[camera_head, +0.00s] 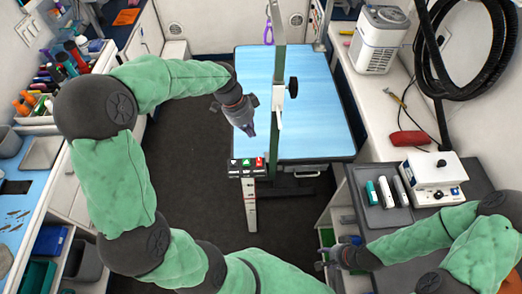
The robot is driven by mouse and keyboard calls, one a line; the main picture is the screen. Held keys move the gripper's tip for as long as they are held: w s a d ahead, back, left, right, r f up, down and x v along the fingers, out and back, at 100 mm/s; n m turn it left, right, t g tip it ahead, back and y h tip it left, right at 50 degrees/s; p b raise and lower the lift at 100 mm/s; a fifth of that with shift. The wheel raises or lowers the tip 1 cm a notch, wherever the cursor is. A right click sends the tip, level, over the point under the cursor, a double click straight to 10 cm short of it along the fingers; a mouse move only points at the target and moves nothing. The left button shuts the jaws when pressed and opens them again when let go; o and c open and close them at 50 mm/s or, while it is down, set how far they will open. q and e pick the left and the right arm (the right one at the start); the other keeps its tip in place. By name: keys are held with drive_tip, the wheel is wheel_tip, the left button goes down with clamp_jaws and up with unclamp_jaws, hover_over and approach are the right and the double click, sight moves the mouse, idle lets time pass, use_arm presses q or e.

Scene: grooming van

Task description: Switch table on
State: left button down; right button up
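The grooming table (310,110) has a light blue top and stands at the back middle, with a grey-green post in front of it. A small control box (247,167) sits at its near left edge, with black, green and red buttons. My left gripper (249,131) points down above the control box, apart from it in the picture; its fingertips look together and hold nothing visible. My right gripper (326,255) is low at the right, beside the grey counter, far from the control box; its fingers are too small to read.
A grey tray (372,214) with several clippers and a white device (434,175) lie on the right counter. A red pouch (409,139) and a white dryer unit (377,42) are behind them. A cluttered counter is at left. Dark floor (190,170) is clear between.

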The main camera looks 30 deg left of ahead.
sight(261, 158)
use_arm(q)
drive_tip(key=shift+f, duration=0.1)
drive_tip(key=x, duration=0.4)
drive_tip(key=b+x, duration=0.1)
drive_tip(key=x, duration=0.3)
drive_tip(key=b+x, duration=0.1)
drive_tip(key=x, duration=0.3)
drive_tip(key=shift+s+a+f, duration=0.1)
drive_tip(key=shift+a+f, duration=0.1)
drive_tip(key=shift+f, duration=0.2)
drive_tip(key=shift+f+b, duration=0.35)
drive_tip(key=shift+f, duration=0.25)
drive_tip(key=shift+f, duration=0.1)
drive_tip(key=shift+a+f+g, duration=0.1)
drive_tip(key=shift+f+g, duration=0.15)
drive_tip(key=shift+g, duration=0.05)
drive_tip(key=shift+s+r, duration=0.1)
drive_tip(key=shift+r, duration=0.05)
drive_tip(key=shift+s+d+r+p, duration=0.2)
drive_tip(key=shift+s+d+p, duration=0.15)
drive_tip(key=shift+s+d, duration=0.1)
